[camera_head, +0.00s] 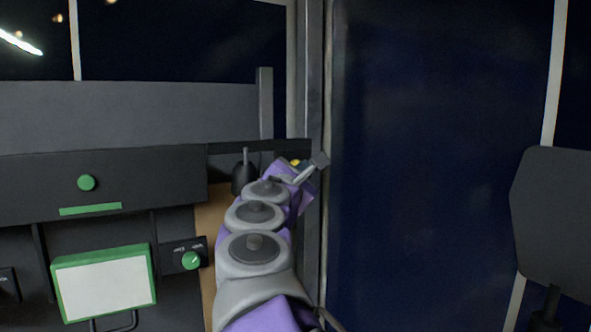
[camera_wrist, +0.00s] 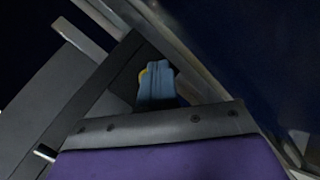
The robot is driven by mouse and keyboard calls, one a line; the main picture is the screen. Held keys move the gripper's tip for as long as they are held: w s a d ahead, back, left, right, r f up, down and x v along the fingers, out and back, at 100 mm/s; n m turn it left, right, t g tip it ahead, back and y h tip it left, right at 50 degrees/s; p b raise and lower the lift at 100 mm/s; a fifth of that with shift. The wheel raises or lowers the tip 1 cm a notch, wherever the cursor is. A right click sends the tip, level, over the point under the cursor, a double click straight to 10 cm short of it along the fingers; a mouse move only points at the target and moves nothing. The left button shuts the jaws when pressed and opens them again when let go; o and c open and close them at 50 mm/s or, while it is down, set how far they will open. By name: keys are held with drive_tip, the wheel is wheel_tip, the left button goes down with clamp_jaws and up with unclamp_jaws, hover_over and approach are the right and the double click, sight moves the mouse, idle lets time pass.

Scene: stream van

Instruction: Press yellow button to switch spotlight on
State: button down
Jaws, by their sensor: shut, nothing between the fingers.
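In the head view a small yellow spot (camera_head: 295,162) shows beside the end of my arm, near the dark corner panel. My gripper (camera_head: 318,161) is only partly seen there, at the far end of the arm. No spotlight can be made out.
A dark panel with a round green button (camera_head: 86,183) is on the left. Below it are a green-framed white screen (camera_head: 104,284) and a small box with a green knob (camera_head: 190,260). A metal post (camera_head: 314,80) stands by the corner. A dark seat back (camera_head: 555,220) is at right.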

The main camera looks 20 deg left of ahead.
drive_tip(key=s+d, duration=0.1)
drive_tip(key=d, duration=0.1)
drive_tip(key=s+d+b, duration=0.1)
drive_tip(key=s+d, duration=0.1)
drive_tip(key=shift+s, duration=0.1)
drive_tip(key=shift+a, duration=0.1)
idle(0.3)
